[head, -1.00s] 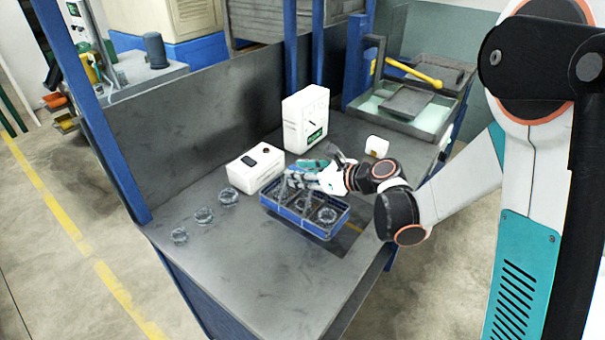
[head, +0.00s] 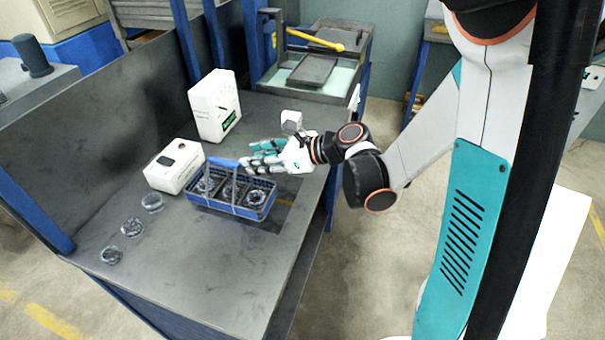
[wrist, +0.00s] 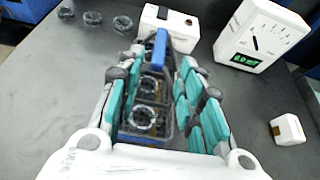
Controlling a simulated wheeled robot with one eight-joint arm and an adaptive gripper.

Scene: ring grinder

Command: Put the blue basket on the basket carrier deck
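The blue basket (head: 228,208) sits on the grey bench top, with several metal rings in its compartments and a raised handle (head: 222,162) with a blue grip. My gripper (head: 257,156) is just right of the handle, above the basket's back right part. In the wrist view, its teal-padded fingers (wrist: 157,85) are spread, with the handle grip (wrist: 160,48) and basket (wrist: 145,139) showing between them. I see no clear grasp on the handle. A grey plate (head: 315,69) lies in the tank behind; I cannot tell whether it is the carrier deck.
A white box (head: 174,167) and a taller white unit with a green display (head: 214,106) stand behind the basket. Several loose rings (head: 132,228) lie left. A small white block (head: 291,121) sits behind my wrist. A yellow bar (head: 316,40) crosses the tank. The front bench top is clear.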

